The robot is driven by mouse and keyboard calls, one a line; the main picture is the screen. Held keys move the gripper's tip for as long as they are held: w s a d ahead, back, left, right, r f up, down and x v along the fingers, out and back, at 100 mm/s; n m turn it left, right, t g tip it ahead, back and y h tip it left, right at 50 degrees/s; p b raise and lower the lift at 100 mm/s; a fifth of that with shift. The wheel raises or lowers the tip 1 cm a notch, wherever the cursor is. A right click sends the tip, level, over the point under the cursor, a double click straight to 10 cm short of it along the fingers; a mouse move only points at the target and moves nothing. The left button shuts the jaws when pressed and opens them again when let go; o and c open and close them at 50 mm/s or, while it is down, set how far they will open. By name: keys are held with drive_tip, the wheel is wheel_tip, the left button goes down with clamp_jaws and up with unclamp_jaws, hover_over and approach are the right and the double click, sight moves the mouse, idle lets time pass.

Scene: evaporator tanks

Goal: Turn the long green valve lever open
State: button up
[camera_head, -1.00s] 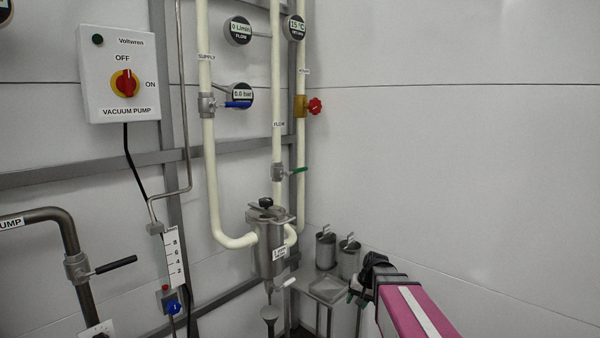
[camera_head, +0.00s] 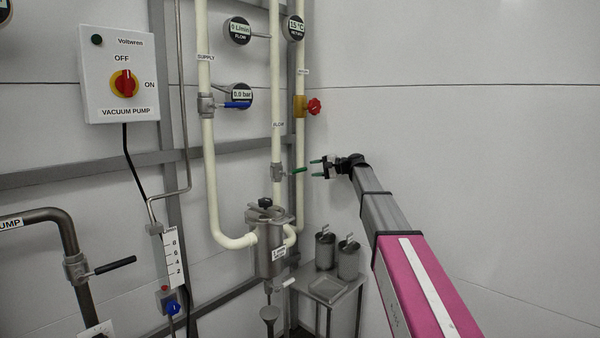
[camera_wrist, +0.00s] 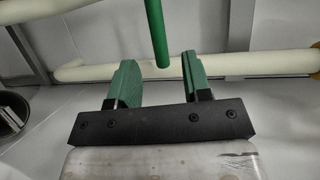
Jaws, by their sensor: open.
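The green valve lever (camera_head: 299,170) sticks out to the right from a metal valve (camera_head: 278,172) on the middle white pipe, labelled FLOW. My gripper (camera_head: 314,168) is just right of the lever's free end, its green-tipped fingers spread and pointing left at it. In the wrist view the green lever (camera_wrist: 156,35) hangs from the top edge, with its end at the mouth of my open gripper (camera_wrist: 153,82), between the two green pads. The fingers look apart from the lever. The valve body is out of the wrist view.
A red valve knob (camera_head: 315,106) is above my gripper, and a blue lever (camera_head: 238,104) is on the left pipe. Below are a metal strainer pot (camera_head: 270,248) and a small table (camera_head: 328,289) with two canisters. The wall at right is clear.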

sight(302, 170)
drive_tip(key=x, duration=0.7)
drive_tip(key=shift+a+f, duration=0.15)
drive_tip(key=shift+a, duration=0.05)
clamp_jaws()
